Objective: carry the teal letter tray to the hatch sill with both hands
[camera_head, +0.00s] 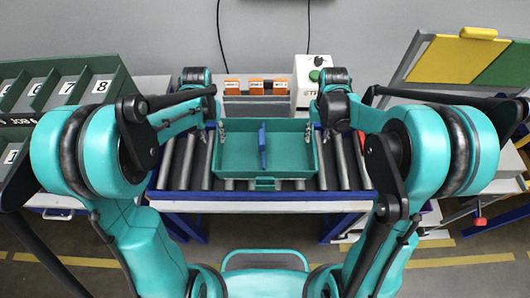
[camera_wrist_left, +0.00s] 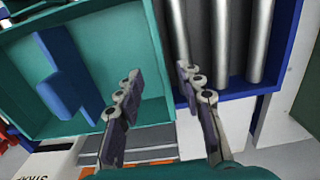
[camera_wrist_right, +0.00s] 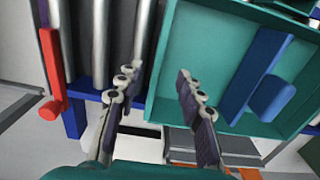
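The teal letter tray (camera_head: 235,154) sits level on the roller conveyor, with a blue divider (camera_head: 262,147) inside. It also shows in the left wrist view (camera_wrist_left: 112,42) and right wrist view (camera_wrist_right: 205,45). My left gripper (camera_head: 222,131) is at the tray's left wall; in its wrist view the open fingers (camera_wrist_left: 160,74) stand apart on either side of that wall. My right gripper (camera_head: 308,131) is at the right wall, its open fingers (camera_wrist_right: 156,76) likewise on either side. Neither visibly clamps the wall. I cannot identify the hatch sill.
Conveyor rollers (camera_head: 188,160) lie bare on both sides of the tray. Behind it stand a unit with orange labels (camera_head: 256,87) and a white box with a green button (camera_head: 314,75). Green numbered bins (camera_head: 70,90) stand left; a yellow and green board (camera_head: 458,58) stands right.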

